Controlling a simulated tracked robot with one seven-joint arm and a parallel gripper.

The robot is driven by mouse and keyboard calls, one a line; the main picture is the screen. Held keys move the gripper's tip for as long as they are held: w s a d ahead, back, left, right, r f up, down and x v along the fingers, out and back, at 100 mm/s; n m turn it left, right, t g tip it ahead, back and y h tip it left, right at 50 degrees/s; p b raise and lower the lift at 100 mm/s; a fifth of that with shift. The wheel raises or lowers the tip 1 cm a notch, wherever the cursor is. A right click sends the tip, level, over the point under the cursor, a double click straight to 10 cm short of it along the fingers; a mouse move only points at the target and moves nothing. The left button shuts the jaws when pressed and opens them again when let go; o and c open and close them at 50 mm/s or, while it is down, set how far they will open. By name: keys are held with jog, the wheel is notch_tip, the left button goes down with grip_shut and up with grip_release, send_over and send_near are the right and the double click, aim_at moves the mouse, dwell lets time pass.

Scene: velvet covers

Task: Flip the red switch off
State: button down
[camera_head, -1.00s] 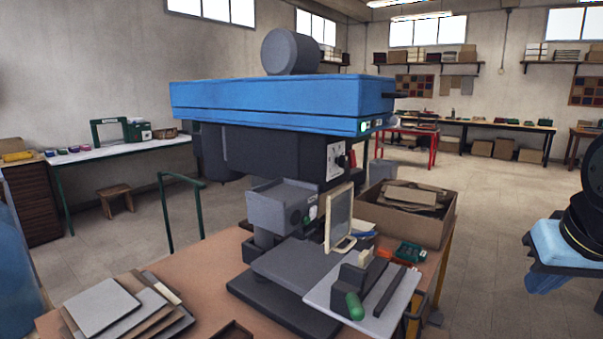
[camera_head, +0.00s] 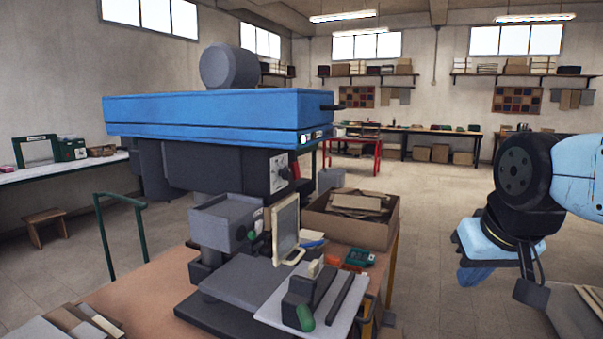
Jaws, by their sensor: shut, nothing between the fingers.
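The blue-topped machine (camera_head: 215,112) stands on the brown bench. On the right end of its dark body is a pale panel (camera_head: 279,172) with a dial. A small dark red part (camera_head: 296,168) sits at the panel's right edge. It looks like the red switch, but it is too small and side-on to read its position. My blue and black arm shows at the right edge, well apart from the machine. I cannot make out any gripper fingers.
A stool (camera_head: 46,226) stands on the left. Open floor (camera_head: 432,225) lies between the bench and my arm.

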aim_at(298, 176)
jog(key=w+a+r+m+g+y, duration=0.2)
jog(key=w+a+r+y, duration=0.2)
jog(key=w+a+y, duration=0.85)
jog(key=w+r+m+t+y, duration=0.2)
jog(key=w+r, duration=0.1)
jog(key=w, duration=1.6)
jog(key=shift+w+a+r+m+t, duration=0.2)
jog(key=shift+w+a+m+t, duration=0.1)
jog(key=shift+w+a, duration=0.1)
jog(key=x, duration=1.4)
